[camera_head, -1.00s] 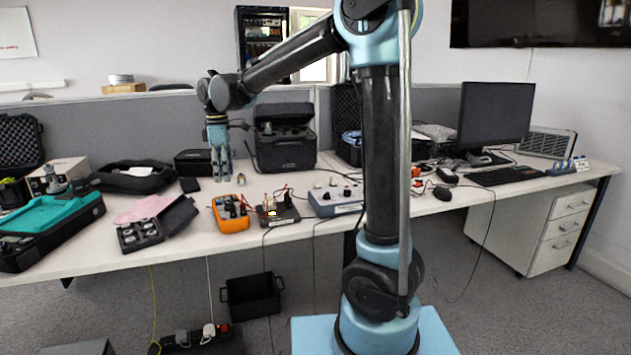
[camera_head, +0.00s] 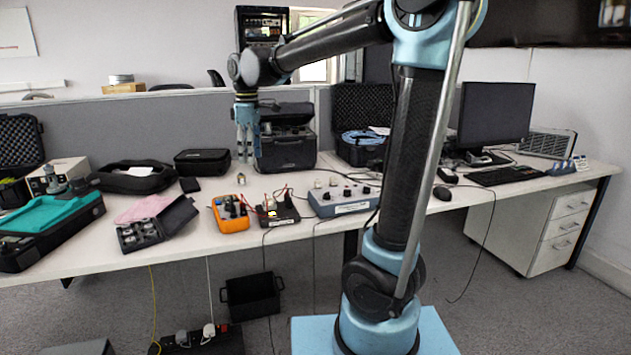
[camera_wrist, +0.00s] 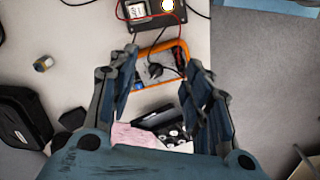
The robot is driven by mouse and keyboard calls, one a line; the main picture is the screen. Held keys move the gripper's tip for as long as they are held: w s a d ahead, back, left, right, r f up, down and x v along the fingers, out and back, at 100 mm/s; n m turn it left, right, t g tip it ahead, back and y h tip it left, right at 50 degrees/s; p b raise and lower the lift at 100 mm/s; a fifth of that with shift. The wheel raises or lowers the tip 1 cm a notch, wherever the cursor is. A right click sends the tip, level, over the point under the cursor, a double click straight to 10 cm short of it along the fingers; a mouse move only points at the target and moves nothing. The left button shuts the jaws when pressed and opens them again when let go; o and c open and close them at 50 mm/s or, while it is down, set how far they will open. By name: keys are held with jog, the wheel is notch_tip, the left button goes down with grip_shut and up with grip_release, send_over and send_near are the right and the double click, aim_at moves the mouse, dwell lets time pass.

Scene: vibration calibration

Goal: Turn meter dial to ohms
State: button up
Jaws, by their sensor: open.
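The orange meter (camera_head: 231,213) lies on the table near its front edge, left of the middle. In the wrist view the meter (camera_wrist: 143,87) shows past my open fingers, with its dark dial (camera_wrist: 155,70) between the two fingertips. My gripper (camera_head: 243,158) hangs pointing down above the table, a little behind and to the right of the meter in the head view. In the wrist view my gripper (camera_wrist: 163,67) is spread open and empty. It is apart from the meter. The dial's setting is too small to read.
A dark box with leads (camera_head: 277,210) sits right beside the meter. A grey control box (camera_head: 341,200) is further right. A black open case (camera_head: 155,227) with weights lies to the left. A large black case (camera_head: 287,150) stands behind my gripper.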

jog(key=s+d+f+m, duration=0.3)
jog(key=s+d, duration=0.1)
jog(key=d, duration=0.5)
jog(key=s+d+f+m, duration=0.3)
jog(key=s+d+m, duration=0.1)
jog(key=d, duration=0.6)
jog(key=shift+s+f+t, duration=0.15)
jog(key=shift+s+t, duration=0.2)
jog(key=shift+t, duration=0.05)
jog(key=shift+d, duration=0.1)
